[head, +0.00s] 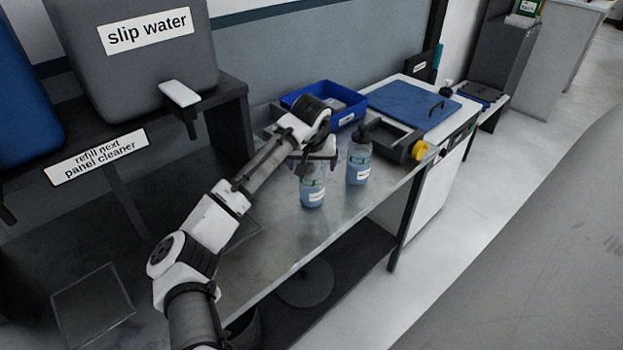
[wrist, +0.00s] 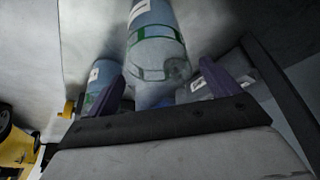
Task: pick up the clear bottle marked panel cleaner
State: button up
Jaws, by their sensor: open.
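Two clear bottles with blue liquid and small white labels stand on the metal bench. The label words are too small to read, so I cannot tell which one is marked panel cleaner. The nearer bottle (head: 312,193) is under my gripper (head: 316,158), its top hidden by it. The other bottle (head: 358,168), with a dark top, stands just right and farther back. In the wrist view, one bottle (wrist: 153,38) with green lines lies between the two open purple fingers of my gripper (wrist: 165,88). Another labelled bottle (wrist: 104,78) shows beyond the left finger. Contact cannot be told.
A blue board (head: 410,104) lies farther right. A shelf with a tank marked slip water (head: 145,70) stands left. The bench front is clear.

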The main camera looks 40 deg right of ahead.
jog(key=c, duration=1.4)
jog(key=shift+r, duration=0.1)
